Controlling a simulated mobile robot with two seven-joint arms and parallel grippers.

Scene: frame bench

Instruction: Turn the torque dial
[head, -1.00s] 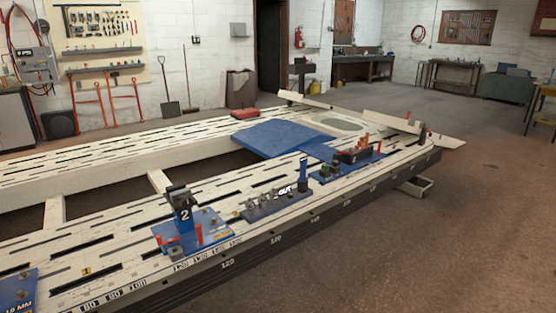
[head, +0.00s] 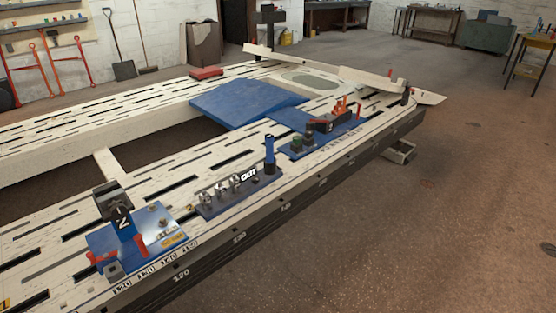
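I cannot make out a clear torque dial at this size. Farther right, a blue plate (head: 296,153) holds small dark and green knob-like parts (head: 302,142) and a red-and-black tool (head: 331,121). Neither of my grippers is in view.
A large blue panel (head: 245,104) lies across the bench's middle. Pale beams (head: 305,62) lie at its far end. The bench's dark front edge (head: 290,218) runs diagonally, with numbers along it. The concrete floor (head: 460,200) to the right is clear. A yellow table (head: 531,60) stands far right.

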